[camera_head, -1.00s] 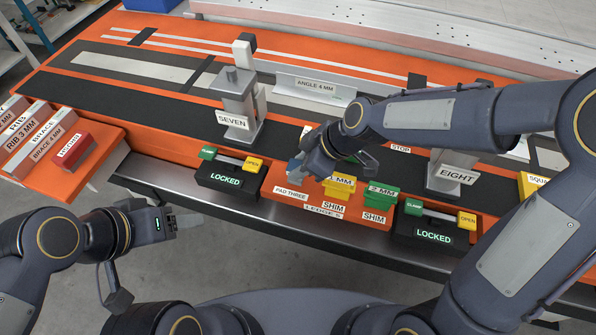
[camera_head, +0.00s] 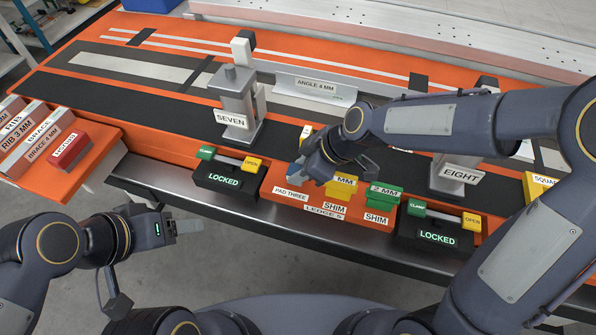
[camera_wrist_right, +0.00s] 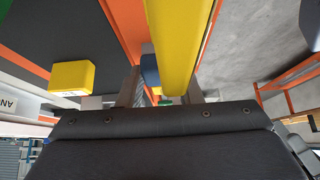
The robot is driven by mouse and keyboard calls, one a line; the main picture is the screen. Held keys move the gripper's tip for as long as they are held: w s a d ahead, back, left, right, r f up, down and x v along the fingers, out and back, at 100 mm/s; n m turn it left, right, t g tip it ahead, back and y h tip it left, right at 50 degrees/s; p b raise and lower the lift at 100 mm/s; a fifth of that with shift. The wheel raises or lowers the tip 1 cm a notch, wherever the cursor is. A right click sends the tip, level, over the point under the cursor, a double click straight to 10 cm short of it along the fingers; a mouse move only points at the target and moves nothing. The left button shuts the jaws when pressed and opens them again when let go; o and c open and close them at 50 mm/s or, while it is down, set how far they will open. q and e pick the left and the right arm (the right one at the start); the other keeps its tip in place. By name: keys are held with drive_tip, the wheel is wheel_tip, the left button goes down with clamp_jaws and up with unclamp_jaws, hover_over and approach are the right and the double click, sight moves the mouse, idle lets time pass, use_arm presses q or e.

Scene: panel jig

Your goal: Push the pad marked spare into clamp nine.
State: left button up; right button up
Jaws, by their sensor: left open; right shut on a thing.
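No pad marked spare and no clamp marked nine can be read. My right gripper (camera_head: 312,172) is low over the orange ledge by the PAD THREE label (camera_head: 291,194). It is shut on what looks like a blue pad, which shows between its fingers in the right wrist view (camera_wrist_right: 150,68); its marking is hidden. My left gripper (camera_head: 188,226) is open and empty, in front of the bench at the lower left.
A yellow shim (camera_head: 342,186) and a green 2 MM shim (camera_head: 383,194) sit right of the right gripper. Black boxes reading LOCKED (camera_head: 225,181) flank the ledge, the other one at right (camera_head: 436,238). A red block (camera_head: 69,149) lies on the left rack.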

drive_tip(key=o, duration=1.1)
drive_tip(key=shift+o, duration=0.2)
drive_tip(key=shift+r, duration=0.1)
wheel_tip(320, 180, up, 8)
drive_tip(key=d+p, duration=0.1)
drive_tip(key=p, duration=0.4)
drive_tip(key=shift+s+d+r+p, duration=0.15)
drive_tip(key=shift+s+d+p, duration=0.1)
drive_tip(key=shift+d+p, duration=0.05)
drive_tip(key=s+d+r+m+t+h+p, duration=0.1)
drive_tip(key=s+d+r+m, duration=0.2)
drive_tip(key=s+d+m, duration=0.5)
drive_tip(key=s+d+r+m+t+h+p, duration=0.1)
drive_tip(key=s+d+r+m+t, duration=0.1)
drive_tip(key=s+d+m, duration=0.6)
drive_tip(key=shift+s+d+r+h, duration=0.3)
drive_tip(key=shift+s+d+r, duration=0.25)
drive_tip(key=shift+d, duration=0.4)
